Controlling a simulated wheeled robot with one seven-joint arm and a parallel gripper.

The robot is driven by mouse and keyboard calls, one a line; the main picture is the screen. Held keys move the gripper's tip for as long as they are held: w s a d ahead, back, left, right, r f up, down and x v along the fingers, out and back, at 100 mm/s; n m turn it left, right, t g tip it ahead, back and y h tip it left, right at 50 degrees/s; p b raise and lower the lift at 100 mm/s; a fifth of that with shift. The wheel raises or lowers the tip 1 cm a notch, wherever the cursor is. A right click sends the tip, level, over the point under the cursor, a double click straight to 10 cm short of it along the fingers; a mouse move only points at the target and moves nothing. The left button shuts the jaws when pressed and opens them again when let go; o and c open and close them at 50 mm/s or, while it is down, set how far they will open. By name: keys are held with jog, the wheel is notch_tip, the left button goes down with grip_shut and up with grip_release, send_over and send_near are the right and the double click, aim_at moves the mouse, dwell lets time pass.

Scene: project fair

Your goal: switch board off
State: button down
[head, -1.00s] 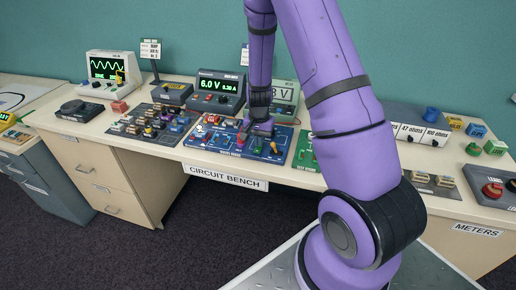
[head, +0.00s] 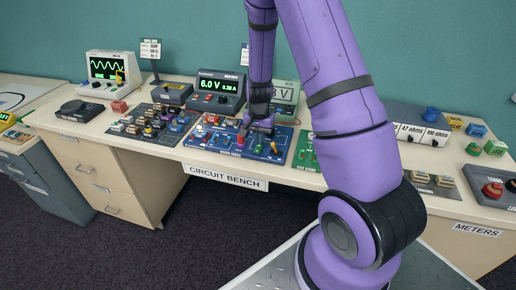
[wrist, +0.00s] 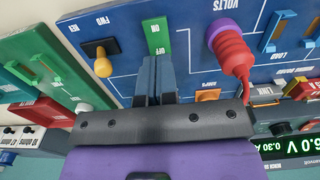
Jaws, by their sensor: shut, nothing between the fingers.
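The blue circuit board (head: 196,144) lies on the bench in the middle of the head view and fills much of the wrist view (wrist: 190,55). Its switch area shows a green plate (wrist: 157,36) marked ON, with an OFF mark close by; the wrist view sees it upside down. My gripper (wrist: 155,62) is shut and empty, its fingertips right at the lower edge of the green plate. The fingers hide part of the switch, and I cannot tell whether they touch it.
A lever with a yellow knob (wrist: 103,66) stands left of the fingers, and a red and purple plug (wrist: 231,55) stands right. A green board (wrist: 35,60) lies beside the blue one. The power supply (head: 216,92) behind reads 6.0 V.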

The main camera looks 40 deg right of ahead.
aim_at(258, 146)
jog(key=shift+r, duration=2.5)
jog(key=shift+a+r, duration=0.15)
jog(key=shift+r, duration=0.25)
jog(key=s+a+r+n+t, duration=0.15)
jog(key=s+a+r, duration=0.3)
jog(key=r, duration=0.45)
jog(key=s+a+r+n+t, duration=0.1)
jog(key=s+a+r+n, duration=0.2)
jog(key=s+r, duration=0.45)
jog(key=s+a+r+n+t, duration=0.1)
jog(key=s+a+r+n, duration=0.2)
jog(key=r, duration=0.7)
jog(key=s+a+r+n+t, duration=0.1)
jog(key=s+a+r+n, duration=0.1)
jog(key=s, duration=0.9)
notch_tip(258, 146, up, 2)
jog(key=shift+s+a+r+n+t, duration=0.15)
jog(key=shift+s+n+t, duration=0.1)
jog(key=shift+n+t, duration=0.15)
jog(key=shift+w, duration=0.1)
